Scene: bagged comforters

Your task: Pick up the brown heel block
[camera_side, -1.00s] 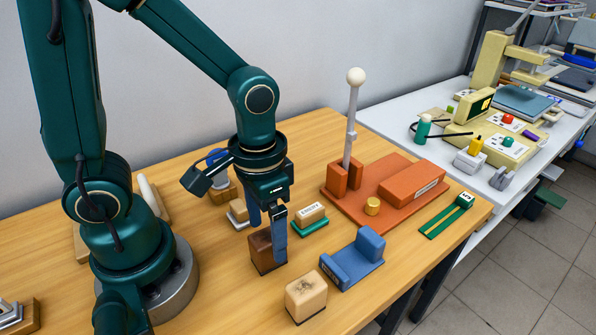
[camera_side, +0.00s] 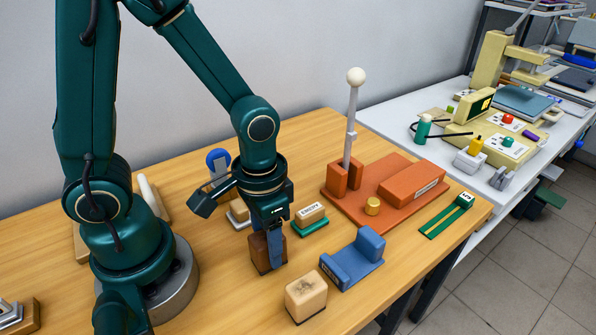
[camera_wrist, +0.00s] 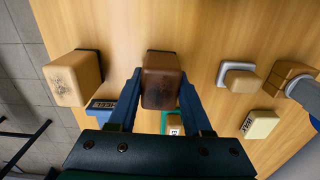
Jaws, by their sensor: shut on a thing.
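The brown heel block (camera_side: 259,254) stands upright on the wooden table in the side view. My gripper (camera_side: 271,262) is down at the block, with its blue fingers shut on it. The wrist view shows the brown heel block (camera_wrist: 161,82) between the two blue fingers of my gripper (camera_wrist: 160,95), one on each side. In the side view a finger covers part of the block. The block appears to rest on the table; I see no clear gap below it.
A tan block (camera_side: 306,296) stands in front, and a blue holder (camera_side: 353,259) lies to the right. A cream stamp on a green base (camera_side: 310,217) is close behind. An orange fixture (camera_side: 385,190) with a white-knobbed lever stands further back.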

